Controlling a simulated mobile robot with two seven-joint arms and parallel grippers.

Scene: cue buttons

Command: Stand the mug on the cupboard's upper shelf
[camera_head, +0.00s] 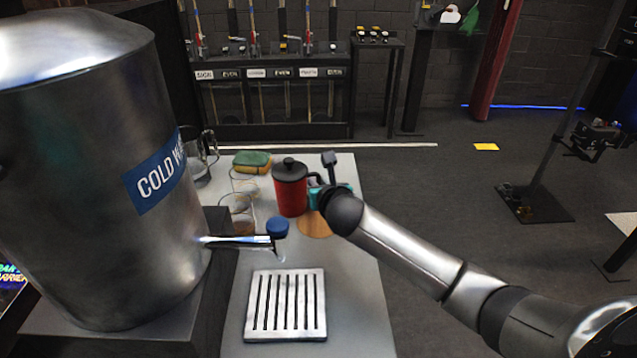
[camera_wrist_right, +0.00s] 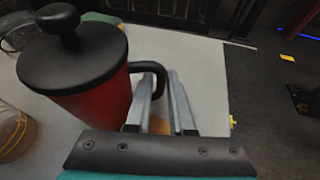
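A red mug-like vessel (camera_head: 291,192) with a black lid, lid knob and black side handle is upright at the middle of the counter. It also fills the left of the right wrist view (camera_wrist_right: 100,98). My right gripper (camera_head: 322,196) reaches it from the right, at handle height. In the wrist view its two fingers (camera_wrist_right: 164,88) are close together, with the black handle between them. The gripper looks shut on the handle. Whether the vessel's base touches the counter is unclear. My left gripper is not in view. No cupboard or shelf can be made out.
A large steel cold-water dispenser (camera_head: 105,180) stands at left, its spout and blue-knobbed tap (camera_head: 278,227) reaching over a slotted drip tray (camera_head: 286,306). Clear glassware (camera_head: 238,208), a sponge (camera_head: 252,160) and a round wooden coaster (camera_head: 314,226) are near the vessel. The counter's right edge (camera_head: 376,290) borders open floor.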

